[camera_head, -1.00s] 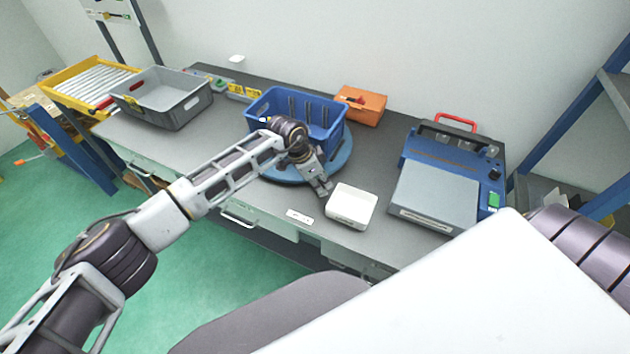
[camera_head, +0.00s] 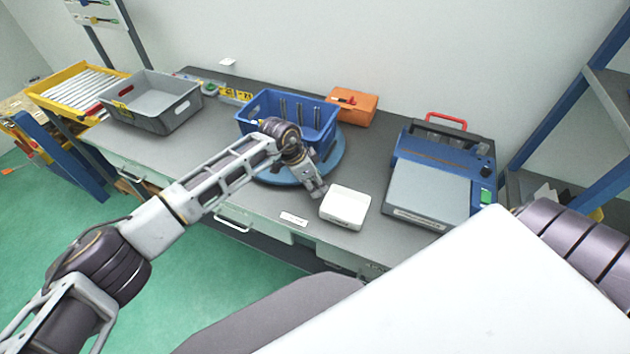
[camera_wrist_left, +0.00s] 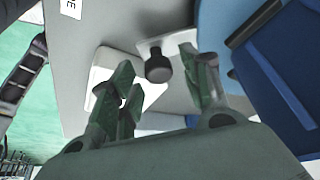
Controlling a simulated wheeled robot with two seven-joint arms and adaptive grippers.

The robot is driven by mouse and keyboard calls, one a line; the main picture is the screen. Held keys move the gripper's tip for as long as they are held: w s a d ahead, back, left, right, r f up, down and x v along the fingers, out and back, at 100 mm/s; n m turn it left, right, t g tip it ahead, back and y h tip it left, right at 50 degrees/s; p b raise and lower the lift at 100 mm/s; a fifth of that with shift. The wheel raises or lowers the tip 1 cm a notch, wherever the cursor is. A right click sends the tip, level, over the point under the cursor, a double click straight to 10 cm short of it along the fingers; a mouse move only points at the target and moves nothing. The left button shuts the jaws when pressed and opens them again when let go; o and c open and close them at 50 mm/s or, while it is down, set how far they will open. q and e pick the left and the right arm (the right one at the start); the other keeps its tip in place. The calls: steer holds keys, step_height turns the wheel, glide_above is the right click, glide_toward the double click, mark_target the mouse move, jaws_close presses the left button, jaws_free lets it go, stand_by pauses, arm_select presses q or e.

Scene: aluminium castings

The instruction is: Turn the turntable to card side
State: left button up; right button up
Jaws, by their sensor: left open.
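The blue round turntable (camera_head: 335,165) lies on the grey bench. A blue crate (camera_head: 323,132) with upright dividers stands on it. My left gripper (camera_head: 318,190) points down at the turntable's front edge, beside a white box (camera_head: 345,207). In the left wrist view my left gripper (camera_wrist_left: 160,85) is open, its fingers apart. A black knob (camera_wrist_left: 158,66) on a pale plate shows between and beyond the fingertips. The turntable (camera_wrist_left: 213,30) and crate (camera_wrist_left: 285,70) are at the right there. Whether a finger touches the turntable cannot be told. My right gripper is out of view.
A white label (camera_head: 293,219) lies on the bench's front edge. A blue-and-grey machine (camera_head: 430,190) stands right of the white box. An orange box (camera_head: 353,104) is behind the crate. A grey bin (camera_head: 160,117) and yellow roller tray (camera_head: 70,92) are at the left.

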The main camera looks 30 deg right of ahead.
arm_select(q)
steer(key=v, duration=1.2)
steer(key=shift+d, duration=0.2)
stand_by(0.4)
